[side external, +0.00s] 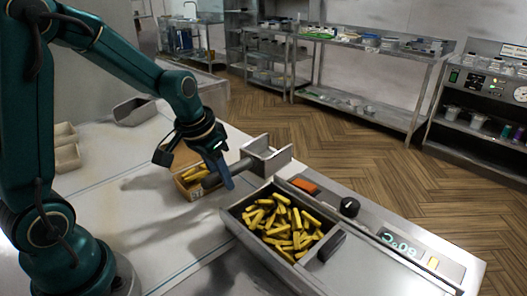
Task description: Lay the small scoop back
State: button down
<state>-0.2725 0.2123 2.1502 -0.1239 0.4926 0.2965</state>
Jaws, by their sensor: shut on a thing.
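My gripper (217,168) is shut on the handle of a grey metal scoop (266,157). The scoop is held up to the right of the gripper, its pan behind the fryer basket in the picture. Part of the handle is hidden by the fingers. A small cardboard box (184,189) with yellow fries stands on the counter just under and behind the gripper. A grey metal basin (255,258) full of cut fries sits in front of the scoop, to the right of the gripper.
A control panel (400,245) with a knob and a temperature display runs right of the basin. The white counter (130,215) between is mostly clear.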

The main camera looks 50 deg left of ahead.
jog(key=shift+f, duration=2.55)
jog(key=c, duration=0.5)
grip_release()
jog(key=shift+c, duration=0.2)
jog(key=shift+r, duration=0.1)
jog(key=shift+v, duration=2.5)
